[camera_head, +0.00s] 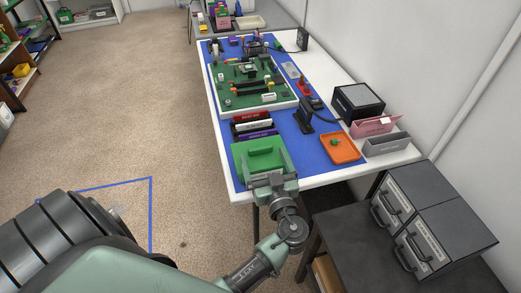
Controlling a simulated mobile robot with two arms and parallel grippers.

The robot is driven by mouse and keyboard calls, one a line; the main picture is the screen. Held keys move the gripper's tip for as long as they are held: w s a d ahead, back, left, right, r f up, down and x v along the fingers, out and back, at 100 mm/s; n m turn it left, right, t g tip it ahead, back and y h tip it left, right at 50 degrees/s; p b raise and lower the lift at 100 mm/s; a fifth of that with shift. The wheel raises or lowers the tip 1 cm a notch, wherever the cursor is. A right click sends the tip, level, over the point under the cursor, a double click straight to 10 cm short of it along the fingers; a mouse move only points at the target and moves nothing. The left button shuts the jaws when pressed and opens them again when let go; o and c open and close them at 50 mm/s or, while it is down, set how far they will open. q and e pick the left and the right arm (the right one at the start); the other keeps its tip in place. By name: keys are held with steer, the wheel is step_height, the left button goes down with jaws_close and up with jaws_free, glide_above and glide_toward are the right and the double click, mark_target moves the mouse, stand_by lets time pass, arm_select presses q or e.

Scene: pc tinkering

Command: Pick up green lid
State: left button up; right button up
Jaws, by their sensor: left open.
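The green lid (262,154), a rectangular piece with a raised middle, lies at the near left corner of the blue mat on the white table. My left gripper (270,175) is at the near edge of the lid, with its jaws open. It hides part of the lid's near edge, and I cannot tell whether it touches the lid. My right gripper is not in view.
Beyond the lid are several labelled boxes (252,125) and a green circuit board (252,84). An orange tray (340,148) lies to the right. A dark cabinet with drawers (425,220) stands at the near right. Open floor is on the left.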

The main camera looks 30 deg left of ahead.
mark_target(260, 152)
arm_select(q)
steer(key=x, duration=0.2)
steer(key=shift+w+a, duration=0.15)
steer(key=shift+w, duration=0.15)
steer(key=shift+a, duration=0.1)
steer(key=c, duration=1.5)
steer(key=shift+o, duration=0.2)
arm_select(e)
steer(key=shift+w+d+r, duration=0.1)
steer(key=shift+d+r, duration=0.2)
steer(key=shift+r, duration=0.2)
